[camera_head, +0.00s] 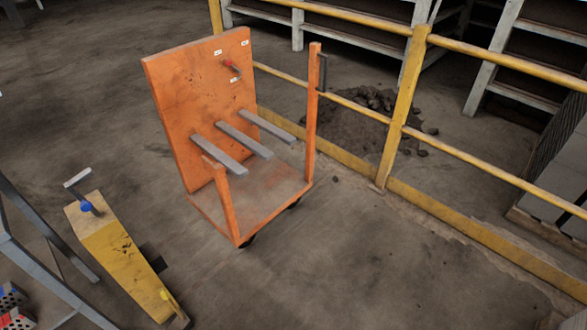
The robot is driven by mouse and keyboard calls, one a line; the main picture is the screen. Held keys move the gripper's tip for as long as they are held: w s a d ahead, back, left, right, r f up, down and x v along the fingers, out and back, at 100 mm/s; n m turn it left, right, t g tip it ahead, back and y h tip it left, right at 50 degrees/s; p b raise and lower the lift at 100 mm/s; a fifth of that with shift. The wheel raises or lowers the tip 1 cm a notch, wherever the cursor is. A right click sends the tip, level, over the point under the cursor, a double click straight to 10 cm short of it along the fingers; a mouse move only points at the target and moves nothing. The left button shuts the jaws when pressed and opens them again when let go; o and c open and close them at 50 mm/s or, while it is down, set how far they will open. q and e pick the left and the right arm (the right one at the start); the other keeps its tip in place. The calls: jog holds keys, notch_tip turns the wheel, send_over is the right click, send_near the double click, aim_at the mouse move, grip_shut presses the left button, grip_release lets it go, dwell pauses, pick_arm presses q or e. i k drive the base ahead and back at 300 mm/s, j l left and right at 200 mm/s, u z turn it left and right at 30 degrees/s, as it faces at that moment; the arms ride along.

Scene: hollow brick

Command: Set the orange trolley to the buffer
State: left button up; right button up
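The orange trolley (203,120) stands on the concrete floor in the upper middle of the head view. It has a tall orange back panel, a low flat deck (270,191), orange posts at its front and right corners, and several grey bars jutting from the panel. A small red-handled part sits on the panel's upper right. Dark wheels show under the deck's near edge. Neither of my grippers is in view, and nothing is touching the trolley. Nothing here is clearly marked as the buffer. A yellow tapered block (123,262) with a grey handle and a blue knob stands at the lower left.
A yellow railing (402,110) with a low kerb runs behind and to the right of the trolley. Rubble (352,120) and grey racks (350,28) lie beyond it. A grey metal frame (38,268) is at the lower left. Floor (340,270) in front is clear.

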aim_at(207, 110)
jog(key=i+l+u, duration=0.3)
jog(key=i+l, duration=0.25)
jog(key=i+l+u, duration=0.3)
jog(key=i+l, duration=0.25)
jog(key=l, duration=0.15)
